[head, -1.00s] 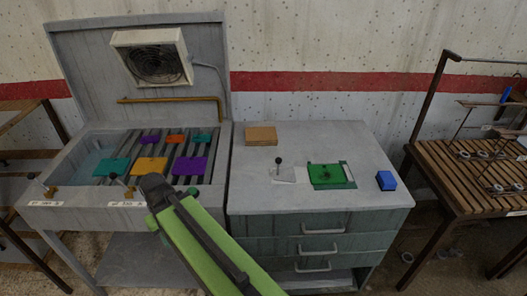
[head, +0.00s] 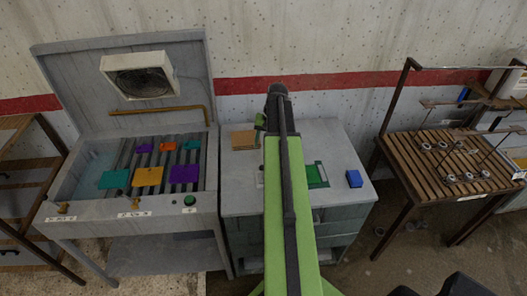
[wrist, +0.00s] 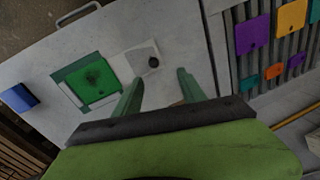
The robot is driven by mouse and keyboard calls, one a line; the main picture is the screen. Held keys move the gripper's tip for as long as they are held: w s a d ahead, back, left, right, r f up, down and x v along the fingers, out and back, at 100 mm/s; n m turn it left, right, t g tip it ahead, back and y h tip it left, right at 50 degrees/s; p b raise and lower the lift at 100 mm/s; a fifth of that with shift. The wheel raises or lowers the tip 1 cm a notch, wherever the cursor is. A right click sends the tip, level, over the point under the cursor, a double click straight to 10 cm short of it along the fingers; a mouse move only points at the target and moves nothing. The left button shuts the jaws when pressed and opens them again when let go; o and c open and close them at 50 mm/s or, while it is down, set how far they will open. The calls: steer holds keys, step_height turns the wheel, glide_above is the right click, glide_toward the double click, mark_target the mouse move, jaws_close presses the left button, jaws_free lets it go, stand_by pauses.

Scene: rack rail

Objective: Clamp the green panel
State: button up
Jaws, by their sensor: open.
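The green panel (wrist: 92,82) lies flat on the grey cabinet top, on a darker green base that shows along its edges, with a dark patch near its middle. In the head view the panel (head: 316,175) is partly hidden behind my arm. Beside it is a pale plate with a dark round knob (wrist: 153,61), mostly hidden by my arm in the head view. My gripper (wrist: 159,76) is open and empty, above the cabinet top. In the wrist view its fingers appear just below the pale plate, apart from the green panel.
A blue block (head: 354,178) lies near the cabinet's right edge, and a brown block (head: 243,140) at its back left. A grey basin (head: 72,190) with several coloured panels on rails stands left. A slatted wooden table (head: 430,165) stands right.

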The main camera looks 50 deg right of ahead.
mark_target(263, 166)
steer(key=f+b, duration=0.5)
steer(key=w+f+b, duration=0.1)
steer(key=f+b, duration=1)
steer(key=b, duration=0.1)
steer(key=shift+w+f, duration=0.2)
steer(key=shift+f, duration=0.05)
steer(key=shift+r, duration=0.1)
jaws_close()
stand_by(0.8)
